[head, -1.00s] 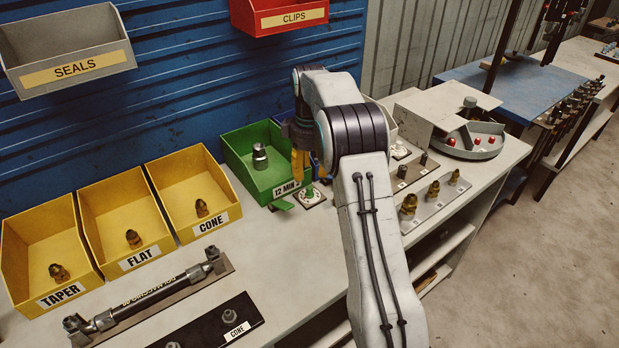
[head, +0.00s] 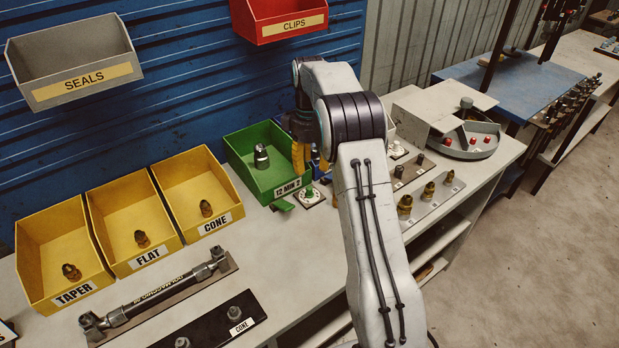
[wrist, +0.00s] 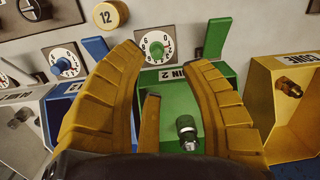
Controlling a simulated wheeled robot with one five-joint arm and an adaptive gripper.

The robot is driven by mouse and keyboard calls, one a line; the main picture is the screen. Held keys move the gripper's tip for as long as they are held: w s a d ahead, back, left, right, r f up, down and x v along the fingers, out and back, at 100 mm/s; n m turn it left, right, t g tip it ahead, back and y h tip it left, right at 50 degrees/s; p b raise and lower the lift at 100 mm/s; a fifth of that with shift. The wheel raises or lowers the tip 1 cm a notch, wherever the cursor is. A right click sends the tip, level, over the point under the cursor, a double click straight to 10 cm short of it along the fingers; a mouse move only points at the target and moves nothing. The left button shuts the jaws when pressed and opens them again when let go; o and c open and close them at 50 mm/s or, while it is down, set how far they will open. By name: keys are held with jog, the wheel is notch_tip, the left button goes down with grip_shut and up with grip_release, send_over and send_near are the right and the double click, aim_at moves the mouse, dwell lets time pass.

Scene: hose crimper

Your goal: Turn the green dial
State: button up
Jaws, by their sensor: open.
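The green dial (head: 308,193) stands on a white plate on the bench, in front of the green bin (head: 262,177) labelled "12 MIN 2". In the wrist view the green dial (wrist: 156,47) shows on a white numbered face, between my fingertips in the picture. A green lever (wrist: 217,38) is beside it. My gripper (wrist: 166,58) is open and empty, with its yellow fingers spread. In the head view my gripper (head: 300,160) hangs just above and behind the dial, pointing down. The gap between fingers and dial is hard to judge.
A blue dial (wrist: 66,64) with a blue lever (wrist: 95,47) sits beside the green one in the wrist view. A silver fitting (head: 261,157) stands in the green bin. Yellow bins (head: 136,225) are to the left. A rack of brass fittings (head: 428,193) is to the right.

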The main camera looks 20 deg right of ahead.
aim_at(310, 188)
jog(key=f+m, duration=0.1)
jog(key=s+f+m+p, duration=0.1)
jog(key=f+m, duration=0.1)
jog(key=shift+a+f, duration=0.1)
jog(key=shift+w+f+m, duration=0.15)
jog(key=shift+w+m, duration=0.1)
jog(key=shift+m, duration=0.45)
jog(key=m, duration=0.1)
jog(key=w+m, duration=0.1)
jog(key=shift+w+d+f+m+t, duration=0.2)
jog(key=shift+m+t, duration=0.2)
jog(key=shift+f+p, duration=0.85)
jog(key=shift+f, duration=2.7)
jog(key=shift+c, duration=0.3)
grip_shut()
